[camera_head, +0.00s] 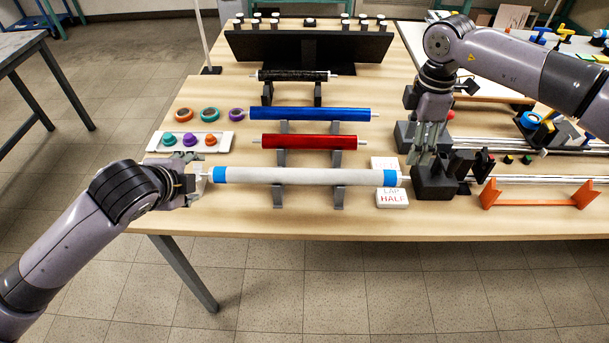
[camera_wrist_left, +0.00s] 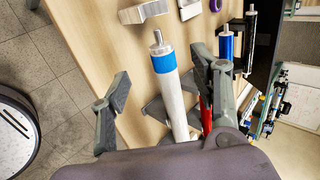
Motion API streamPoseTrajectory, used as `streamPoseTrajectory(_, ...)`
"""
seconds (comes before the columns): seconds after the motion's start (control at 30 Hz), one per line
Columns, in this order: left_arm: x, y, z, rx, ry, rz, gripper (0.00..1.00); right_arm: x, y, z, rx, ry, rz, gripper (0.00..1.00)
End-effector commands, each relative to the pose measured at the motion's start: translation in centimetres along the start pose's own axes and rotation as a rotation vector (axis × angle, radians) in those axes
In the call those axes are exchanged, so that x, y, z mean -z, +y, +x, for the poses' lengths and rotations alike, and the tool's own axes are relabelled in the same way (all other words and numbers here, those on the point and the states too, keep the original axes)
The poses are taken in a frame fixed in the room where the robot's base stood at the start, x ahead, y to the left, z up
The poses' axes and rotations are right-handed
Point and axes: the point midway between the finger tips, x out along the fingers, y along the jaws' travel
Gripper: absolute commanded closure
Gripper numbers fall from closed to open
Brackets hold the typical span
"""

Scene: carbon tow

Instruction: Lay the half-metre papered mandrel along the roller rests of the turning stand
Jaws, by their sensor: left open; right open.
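The papered mandrel (camera_head: 305,176) is a long white tube with blue bands near both ends and metal end pins. It lies level across two dark cradles (camera_head: 278,195) near the table's front edge. My left gripper (camera_head: 193,180) is open at its left end; in the left wrist view the fingers (camera_wrist_left: 160,72) stand on either side of the tube (camera_wrist_left: 171,95), apparently not closed on it. My right gripper (camera_head: 428,158) is open, pointing down over a black block (camera_head: 435,183) just right of the tube's right end. Which part is the turning stand is unclear; metal rails (camera_head: 535,180) run right of that block.
Behind lie a red tube (camera_head: 308,142), a blue tube (camera_head: 310,114) and a black tube (camera_head: 292,76) on cradles. White blocks (camera_head: 392,198), one lettered "LAP HALF", sit by the mandrel's right end. Orange brackets (camera_head: 540,200) stand front right.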

Motion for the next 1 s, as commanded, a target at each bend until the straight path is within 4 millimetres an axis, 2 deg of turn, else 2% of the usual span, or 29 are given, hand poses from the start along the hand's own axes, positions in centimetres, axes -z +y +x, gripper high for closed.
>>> streamPoseTrajectory(0.1,0.0,0.1,2.5,-0.004,0.0,-0.001,0.43,0.0,-0.1,2.5,0.004,-0.001,-0.001,0.43)
streamPoseTrajectory(0.3,0.1,0.1,6.3,-0.002,0.0,-0.002,0.43,0.0,-0.1,6.4,0.003,0.0,0.0,0.43)
streamPoseTrajectory(0.5,0.0,0.0,9.1,-0.001,0.0,-0.001,0.43,0.0,0.0,9.1,0.002,0.001,0.0,0.43)
streamPoseTrajectory(0.7,0.0,0.0,10.3,0.001,0.0,0.002,0.43,0.0,0.0,10.3,0.0,0.0,-0.001,0.43)
streamPoseTrajectory(1.0,0.0,0.0,10.4,0.001,0.0,0.002,0.44,0.0,0.0,10.4,0.0,0.0,-0.001,0.44)
